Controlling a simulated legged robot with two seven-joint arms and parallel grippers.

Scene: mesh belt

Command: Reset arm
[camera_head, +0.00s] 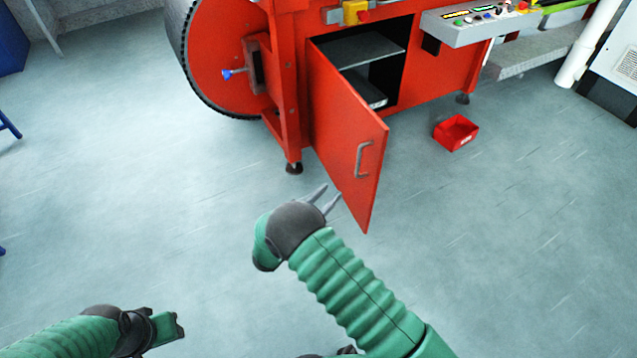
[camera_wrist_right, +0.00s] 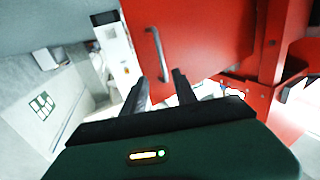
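My right gripper (camera_head: 328,198) is in the middle of the head view, in front of the red cabinet door (camera_head: 352,150). Its two fingers are apart with nothing between them. In the right wrist view the fingers (camera_wrist_right: 160,92) are also apart, and the door's grey handle (camera_wrist_right: 158,55) shows beyond them, not gripped. The door stands open on the red machine (camera_head: 440,70). My left gripper (camera_head: 165,328) is at the lower left of the head view, over bare floor; its fingers do not show clearly enough to tell their opening.
A small red bin (camera_head: 456,132) stands on the floor right of the door. A control panel (camera_head: 480,22) juts from the machine at the upper right. The open cabinet has a grey shelf (camera_head: 365,52). The floor (camera_head: 130,200) on the left and in front is clear.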

